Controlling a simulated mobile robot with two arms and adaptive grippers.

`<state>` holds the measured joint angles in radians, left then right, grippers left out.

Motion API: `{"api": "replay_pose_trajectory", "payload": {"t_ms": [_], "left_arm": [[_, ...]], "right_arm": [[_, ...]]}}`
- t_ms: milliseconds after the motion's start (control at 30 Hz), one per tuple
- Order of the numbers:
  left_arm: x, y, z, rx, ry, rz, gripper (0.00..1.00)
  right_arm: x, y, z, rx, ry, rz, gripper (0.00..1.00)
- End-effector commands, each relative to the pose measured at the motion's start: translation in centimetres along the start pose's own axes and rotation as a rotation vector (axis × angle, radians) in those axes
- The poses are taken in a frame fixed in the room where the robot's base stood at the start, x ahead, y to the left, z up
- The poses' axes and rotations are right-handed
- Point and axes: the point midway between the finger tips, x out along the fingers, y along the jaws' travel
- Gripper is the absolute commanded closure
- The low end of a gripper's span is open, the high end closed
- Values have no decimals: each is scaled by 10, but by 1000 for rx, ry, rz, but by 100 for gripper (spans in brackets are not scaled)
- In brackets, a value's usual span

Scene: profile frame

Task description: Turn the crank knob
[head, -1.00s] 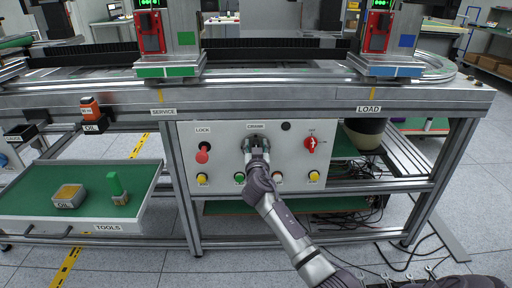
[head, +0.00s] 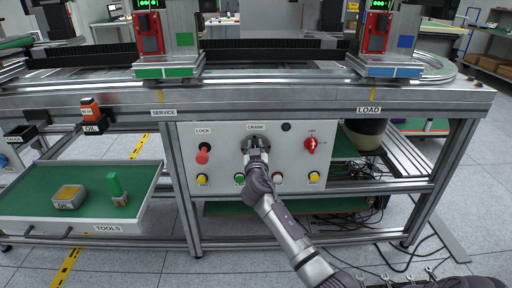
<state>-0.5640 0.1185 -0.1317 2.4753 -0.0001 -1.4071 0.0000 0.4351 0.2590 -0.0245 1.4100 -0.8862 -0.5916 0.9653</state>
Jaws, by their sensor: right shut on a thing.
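The crank (head: 256,142) is a dark round part under the CRANK label on the white control panel (head: 222,174), in the head view. My right gripper (head: 256,151) is at the crank, with its fingers shut on the crank knob. The gripper and its fingers hide most of the knob. My right arm comes up from the lower right of the view. My left gripper is not in the view.
A red LOCK knob (head: 203,156) is left of the crank, and a red rotary switch (head: 311,145) is right of it. Yellow, green and orange buttons line the panel's lower part. An open TOOLS drawer (head: 135,208) juts out at left. Cables hang at right.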

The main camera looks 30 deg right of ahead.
Motion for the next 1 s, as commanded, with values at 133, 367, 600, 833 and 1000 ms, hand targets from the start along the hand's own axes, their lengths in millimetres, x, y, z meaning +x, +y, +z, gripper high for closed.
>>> {"api": "replay_pose_trajectory", "payload": {"t_ms": [133, 367, 600, 833, 1000], "left_arm": [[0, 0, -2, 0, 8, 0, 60], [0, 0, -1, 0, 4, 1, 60], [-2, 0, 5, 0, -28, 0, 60], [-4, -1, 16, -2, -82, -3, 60], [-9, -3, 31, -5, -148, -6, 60]], "right_arm": [[0, -3, 0, -109, 0, 0, 100], [0, -9, 2, -322, -1, -1, 100], [0, -14, 4, -551, -1, -1, 100], [0, -19, 8, -772, -1, -1, 100], [0, -22, 11, -934, -2, -1, 100]]}}
